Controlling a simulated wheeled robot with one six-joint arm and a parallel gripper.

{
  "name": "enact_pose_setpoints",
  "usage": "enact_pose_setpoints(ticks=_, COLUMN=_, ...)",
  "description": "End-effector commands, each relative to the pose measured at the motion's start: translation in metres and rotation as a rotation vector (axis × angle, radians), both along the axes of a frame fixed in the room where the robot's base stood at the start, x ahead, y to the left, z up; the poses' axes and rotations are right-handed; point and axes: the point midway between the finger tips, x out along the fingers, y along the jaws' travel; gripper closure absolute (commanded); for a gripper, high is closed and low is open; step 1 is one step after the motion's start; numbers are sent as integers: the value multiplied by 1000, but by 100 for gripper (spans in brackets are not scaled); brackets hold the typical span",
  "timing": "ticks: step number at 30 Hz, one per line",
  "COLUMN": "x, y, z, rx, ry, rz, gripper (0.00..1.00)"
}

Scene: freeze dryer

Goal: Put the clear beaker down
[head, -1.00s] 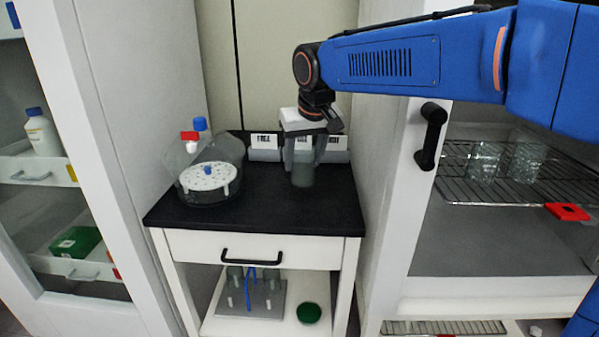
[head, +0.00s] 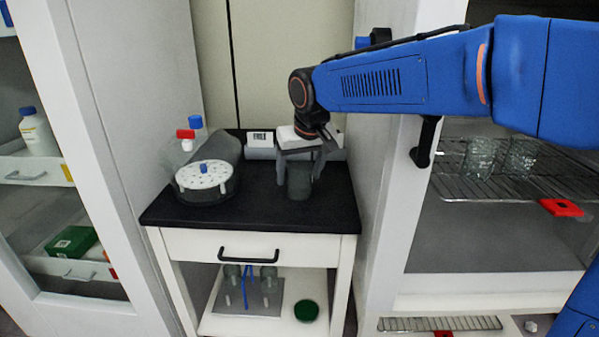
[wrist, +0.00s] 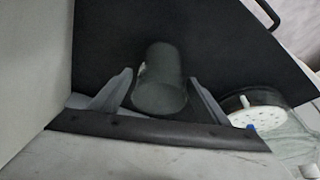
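The clear beaker (head: 299,182) shows grey-green and upright over the black top of the small bench (head: 250,213), right of its middle. My gripper (head: 300,177) comes down from above with one finger on each side of the beaker and is shut on it. In the wrist view the beaker (wrist: 160,82) sits between the two fingertips (wrist: 160,80). I cannot tell whether its base touches the bench top.
A clear vessel with a white perforated plate (head: 204,176) stands left on the bench. A white labelled box (head: 262,144) is behind. The front of the bench top is clear. At right, an open cabinet holds beakers (head: 481,157) on a wire rack (head: 520,181).

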Motion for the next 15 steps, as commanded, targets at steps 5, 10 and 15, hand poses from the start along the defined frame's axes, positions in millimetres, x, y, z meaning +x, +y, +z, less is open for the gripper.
enact_pose_setpoints(ticks=5, x=0, y=0, z=0, rx=0, ry=0, rz=0, gripper=31)
enact_pose_setpoints(ticks=10, x=-1, y=0, z=6, rx=0, ry=-1, rz=0, gripper=31)
enact_pose_setpoints(ticks=15, x=-9, y=-3, z=28, rx=2, ry=-2, rz=0, gripper=31)
